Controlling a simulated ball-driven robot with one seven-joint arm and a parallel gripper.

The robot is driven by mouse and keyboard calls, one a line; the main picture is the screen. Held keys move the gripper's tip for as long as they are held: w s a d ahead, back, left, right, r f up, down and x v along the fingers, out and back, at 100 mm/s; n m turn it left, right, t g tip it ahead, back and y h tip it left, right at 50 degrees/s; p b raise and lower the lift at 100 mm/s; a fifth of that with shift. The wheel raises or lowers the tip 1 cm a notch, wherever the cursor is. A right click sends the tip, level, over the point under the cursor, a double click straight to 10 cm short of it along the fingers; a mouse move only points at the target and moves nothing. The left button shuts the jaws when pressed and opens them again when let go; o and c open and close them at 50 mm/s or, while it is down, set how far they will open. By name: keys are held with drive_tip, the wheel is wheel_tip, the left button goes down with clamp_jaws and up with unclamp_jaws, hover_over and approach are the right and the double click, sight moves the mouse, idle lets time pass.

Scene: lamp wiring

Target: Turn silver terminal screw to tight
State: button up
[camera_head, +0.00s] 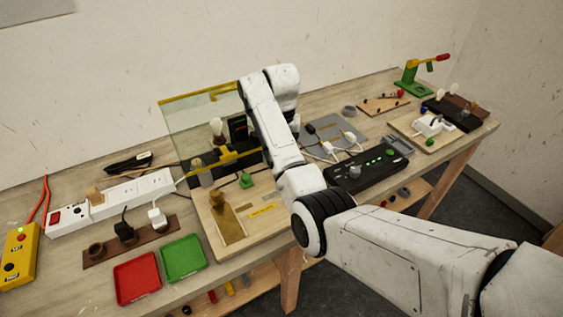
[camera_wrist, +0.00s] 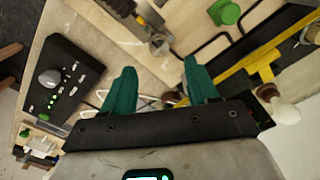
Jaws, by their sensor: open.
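My gripper (camera_wrist: 159,65) is open in the wrist view, its two green fingers apart with nothing between them. A small silver metal part (camera_wrist: 157,43), perhaps the terminal with its screw, lies just beyond the fingertips on the pale wooden board. It is too small to tell a screw slot or how tight it is. The fingers do not appear to touch it. In the head view the wooden board (camera_head: 212,235) lies at the middle of the bench, and my arm hides the gripper and the silver terminal.
A green knob (camera_wrist: 225,12) and dark cables are close by on the board. A clear screen (camera_head: 190,122) with yellow edging stands behind. A black control box (camera_head: 370,171) lies right of the board. Red (camera_head: 137,279) and green (camera_head: 183,258) trays sit at the front left.

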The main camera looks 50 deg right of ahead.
drive_tip(key=shift+r, duration=1.75)
